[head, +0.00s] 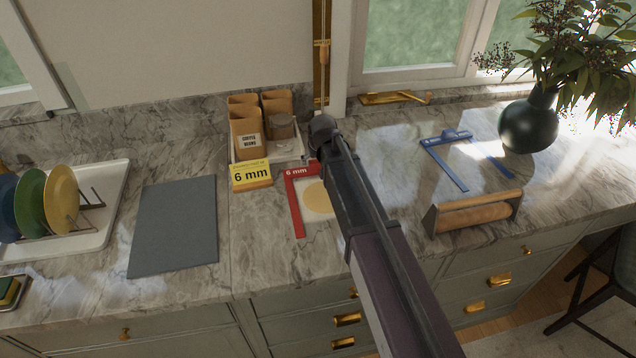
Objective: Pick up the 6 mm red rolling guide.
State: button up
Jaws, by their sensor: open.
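The red rolling guide (295,205) lies flat on the marble counter, with "6 mm" in white on its far bar. Its far bar and left leg show; my arm covers its right part. A round pale-yellow disc (316,199) lies on a pale sheet inside the guide. My dark arm reaches in from the lower right, over the right side of the guide, and its far end is just beyond the guide. My gripper's fingers cannot be made out; the arm hides that spot.
A yellow "6 mm" sign (251,175) stands just left of the guide. Behind are a tray (288,151) with brown containers. A blue guide (447,163), a wooden roller in a holder (473,213) and a dark vase (530,124) are to the right. A grey mat (175,227) and dish rack tray (110,205) are left.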

jog(key=shift+b+x, duration=1)
jog(key=shift+x, duration=0.4)
jog(key=c, duration=1.3)
jog(key=shift+o, duration=0.2)
jog(key=shift+r, duration=0.15)
notch_tip(320, 180, up, 3)
jog(key=p, duration=0.3)
jog(key=shift+r+p, duration=0.15)
jog(key=shift+p, duration=0.15)
jog(key=shift+s+d+r, duration=0.1)
jog(key=shift+s+r, duration=0.1)
jog(key=shift+s, duration=0.1)
jog(key=s+d, duration=0.2)
jog(key=s, duration=0.2)
jog(key=s+d+p, duration=0.1)
jog(key=s+d, duration=0.1)
jog(key=s, duration=0.3)
jog(key=s+d+r, duration=0.1)
jog(key=s+d, duration=0.1)
jog(key=s, duration=0.3)
